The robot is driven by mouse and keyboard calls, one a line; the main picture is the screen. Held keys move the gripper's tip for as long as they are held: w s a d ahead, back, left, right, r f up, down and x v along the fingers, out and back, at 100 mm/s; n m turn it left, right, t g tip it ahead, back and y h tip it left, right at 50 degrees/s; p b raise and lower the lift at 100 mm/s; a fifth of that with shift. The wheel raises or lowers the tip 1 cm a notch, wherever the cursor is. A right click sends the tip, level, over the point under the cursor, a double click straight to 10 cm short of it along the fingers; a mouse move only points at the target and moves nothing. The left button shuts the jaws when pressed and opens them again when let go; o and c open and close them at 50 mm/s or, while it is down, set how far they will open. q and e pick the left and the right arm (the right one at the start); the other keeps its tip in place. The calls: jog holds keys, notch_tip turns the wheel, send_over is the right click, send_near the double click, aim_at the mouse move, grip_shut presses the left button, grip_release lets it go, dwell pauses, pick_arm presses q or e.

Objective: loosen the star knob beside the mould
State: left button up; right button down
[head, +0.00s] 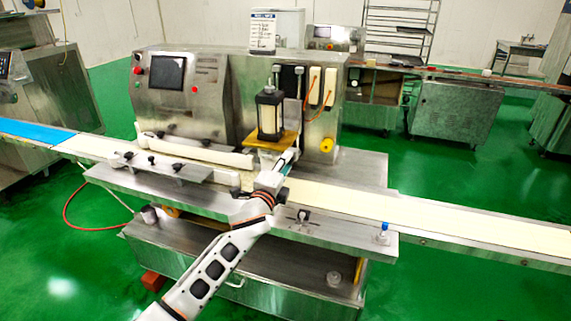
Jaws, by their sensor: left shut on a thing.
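My left gripper (287,160) reaches over the front of the encrusting machine (215,95), with its tip just below the yellow plate of the press and mould unit (270,138). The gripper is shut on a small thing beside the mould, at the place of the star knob. The knob itself is hidden by the fingers and too small to make out. A black-capped cylinder (269,112) stands upright above the yellow plate. My right gripper is not in view.
A pale conveyor belt (430,218) runs across the machine, with a blue stretch (30,130) at the left. Small dark knobs sit on the guide plate (165,165). A blue-topped fitting (384,229) stands at the front right edge.

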pick_arm(q)
jog(key=shift+n, duration=0.6)
jog(key=o, duration=1.1)
jog(key=shift+s, duration=0.1)
jog(key=v, duration=1.2)
